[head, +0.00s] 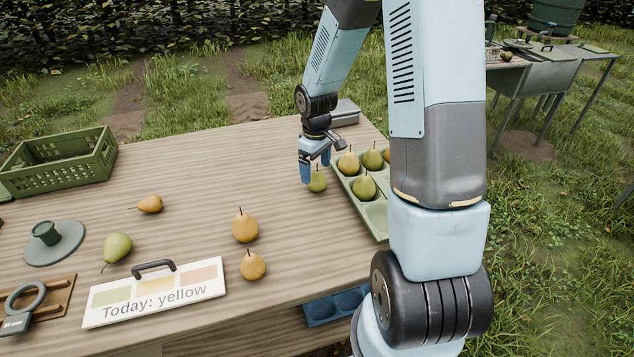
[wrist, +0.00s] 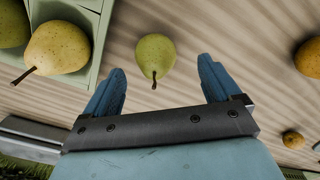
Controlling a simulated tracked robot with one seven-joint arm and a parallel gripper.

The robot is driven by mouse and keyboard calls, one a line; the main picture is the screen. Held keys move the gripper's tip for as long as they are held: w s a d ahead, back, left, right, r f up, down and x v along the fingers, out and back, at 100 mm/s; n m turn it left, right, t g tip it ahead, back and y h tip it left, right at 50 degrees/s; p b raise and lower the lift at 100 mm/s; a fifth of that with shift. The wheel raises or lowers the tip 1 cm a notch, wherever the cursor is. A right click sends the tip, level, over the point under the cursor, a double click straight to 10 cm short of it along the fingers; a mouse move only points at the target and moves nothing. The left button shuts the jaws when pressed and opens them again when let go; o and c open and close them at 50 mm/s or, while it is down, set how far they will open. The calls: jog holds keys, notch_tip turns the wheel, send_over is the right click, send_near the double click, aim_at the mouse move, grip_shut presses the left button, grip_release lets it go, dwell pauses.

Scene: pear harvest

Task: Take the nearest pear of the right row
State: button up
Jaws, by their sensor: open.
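My gripper (head: 315,168) is open above the right part of the wooden table. A green pear (head: 317,182) stands on the table just below its fingers. In the wrist view this green pear (wrist: 156,55) lies ahead of the gap between the blue fingers, with nothing gripped. Two yellow pears, one farther (head: 245,227) and one nearer (head: 253,266), stand left of and nearer than the green pear. Another yellow pear (head: 150,204) and a green pear (head: 117,247) lie further left.
A green tray (head: 376,222) with several pears stands close right of my gripper, partly hidden by my arm. A "Today: yellow" sign (head: 155,292) is at the front. A green crate (head: 60,160), a lid (head: 54,243) and a grey box (head: 345,112) are also on the table.

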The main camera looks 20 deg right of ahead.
aim_at(317, 180)
jog(key=shift+w+d+f, duration=0.15)
jog(key=shift+f, duration=1.4)
jog(key=shift+w+d+f, duration=0.1)
jog(key=shift+w+f, duration=0.05)
jog(key=shift+f, duration=1.35)
jog(key=shift+c, duration=0.3)
jog(key=c, duration=1.1)
